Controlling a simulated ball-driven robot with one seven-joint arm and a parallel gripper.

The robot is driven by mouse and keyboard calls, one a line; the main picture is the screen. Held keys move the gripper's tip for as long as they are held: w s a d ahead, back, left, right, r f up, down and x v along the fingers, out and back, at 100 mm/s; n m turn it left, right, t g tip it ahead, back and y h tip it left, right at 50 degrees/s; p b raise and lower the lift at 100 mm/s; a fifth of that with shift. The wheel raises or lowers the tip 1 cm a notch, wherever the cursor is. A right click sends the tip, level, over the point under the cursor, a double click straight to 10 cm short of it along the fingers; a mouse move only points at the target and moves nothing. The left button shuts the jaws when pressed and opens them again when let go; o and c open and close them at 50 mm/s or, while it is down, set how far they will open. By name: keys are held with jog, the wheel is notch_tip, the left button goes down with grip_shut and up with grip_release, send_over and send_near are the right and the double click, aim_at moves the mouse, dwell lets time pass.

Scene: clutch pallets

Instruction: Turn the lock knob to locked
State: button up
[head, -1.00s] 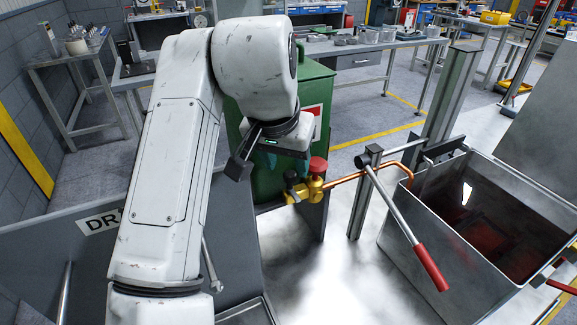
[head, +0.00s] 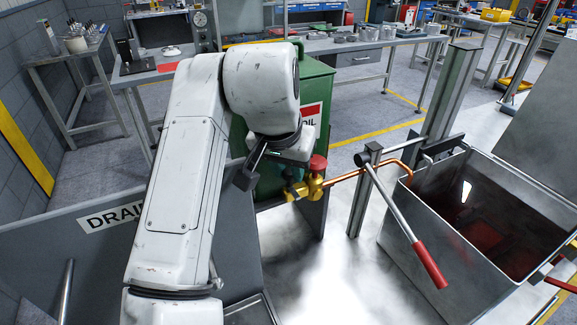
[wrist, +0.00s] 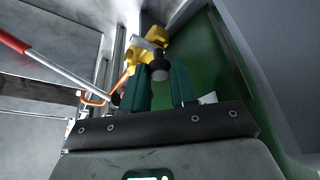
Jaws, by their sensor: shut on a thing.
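A brass-yellow valve (head: 314,187) with a red top knob (head: 318,163) sits on a copper pipe in front of the green cabinet. In the wrist view the valve body (wrist: 146,50) is at upper middle, with a small dark grey round knob (wrist: 159,72) on its near side. My gripper (head: 293,180) is at the left side of the valve. In the wrist view its two teal fingers (wrist: 160,82) stand on either side of the grey knob, shut on it. The knob is mostly hidden in the head view. I cannot read any lock marking.
A green cabinet (head: 317,85) with a red and white label stands behind the valve. A lever with a red grip (head: 430,265) slants down right of it, beside an open metal tank (head: 462,283). A grey panel marked DRAIN (head: 55,240) is at lower left.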

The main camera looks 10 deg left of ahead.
grip_shut()
jog(key=shift+r+n+p, duration=0.1)
jog(key=shift+n+p, duration=0.2)
jog(key=shift+p, duration=0.05)
jog(key=n+p, duration=0.1)
jog(key=p, duration=0.1)
jog(key=n+y+p, duration=0.1)
jog(key=n, duration=0.1)
jog(key=shift+d+r+p, duration=0.15)
jog(key=shift+d+p, duration=0.05)
jog(key=shift+p, duration=0.15)
jog(key=n+y+p, duration=0.1)
jog(key=n+p, duration=0.2)
jog(key=n+g+y+p, duration=0.1)
jog(key=n+p, duration=0.3)
jog(key=shift+w+d+y, duration=0.1)
jog(key=shift+d+y, duration=0.1)
jog(key=shift+y, duration=0.1)
jog(key=n+g+y+p, duration=0.1)
jog(key=n+p, duration=0.2)
jog(key=shift+w, duration=0.1)
jog(key=n, duration=0.1)
jog(key=n+g, duration=0.1)
jog(key=shift+w+f+n+y+p, duration=0.1)
jog(key=shift+f+n+y+p, duration=0.1)
jog(key=shift+n+y+p, duration=0.1)
jog(key=shift+n+g, duration=0.3)
jog(key=shift+n, duration=0.5)
